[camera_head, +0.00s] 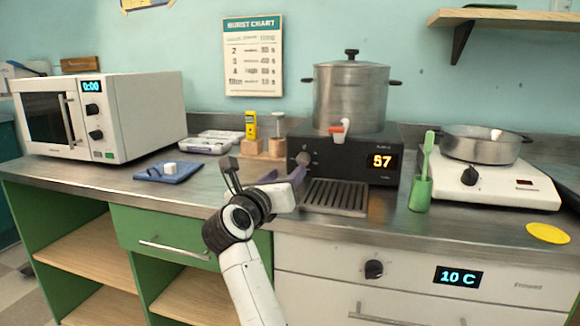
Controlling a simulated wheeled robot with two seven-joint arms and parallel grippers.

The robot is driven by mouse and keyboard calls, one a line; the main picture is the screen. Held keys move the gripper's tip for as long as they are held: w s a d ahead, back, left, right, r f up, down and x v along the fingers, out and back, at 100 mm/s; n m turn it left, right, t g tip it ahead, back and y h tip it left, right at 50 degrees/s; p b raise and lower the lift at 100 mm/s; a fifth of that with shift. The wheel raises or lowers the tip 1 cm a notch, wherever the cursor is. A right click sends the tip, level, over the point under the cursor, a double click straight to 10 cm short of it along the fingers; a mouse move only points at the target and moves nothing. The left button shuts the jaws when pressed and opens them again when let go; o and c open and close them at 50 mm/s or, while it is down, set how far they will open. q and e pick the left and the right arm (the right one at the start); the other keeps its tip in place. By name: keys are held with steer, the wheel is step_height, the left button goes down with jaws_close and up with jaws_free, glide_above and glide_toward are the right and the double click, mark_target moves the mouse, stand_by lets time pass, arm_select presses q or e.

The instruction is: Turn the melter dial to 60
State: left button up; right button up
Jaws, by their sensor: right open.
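The melter (345,150) is a black box on the steel counter with a lidded metal pot (350,97) on top. Its orange display (382,162) seems to read 87. The melter dial (303,158) is at the left of its front face, partly hidden by a finger of my right gripper. My right gripper (265,170) is open and empty, with its fingers spread left and right. Its right finger appears close to the dial; I cannot tell whether they touch. My left gripper is out of view.
A drip grate (335,197) lies before the melter. A green cup (420,193) with a brush and a hotplate (490,182) stand right.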

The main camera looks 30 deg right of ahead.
mark_target(300, 161)
steer(key=b+x, duration=0.1)
steer(key=x, duration=0.8)
steer(key=shift+d+r, duration=0.1)
steer(key=shift+d, duration=0.2)
steer(key=c, duration=1.1)
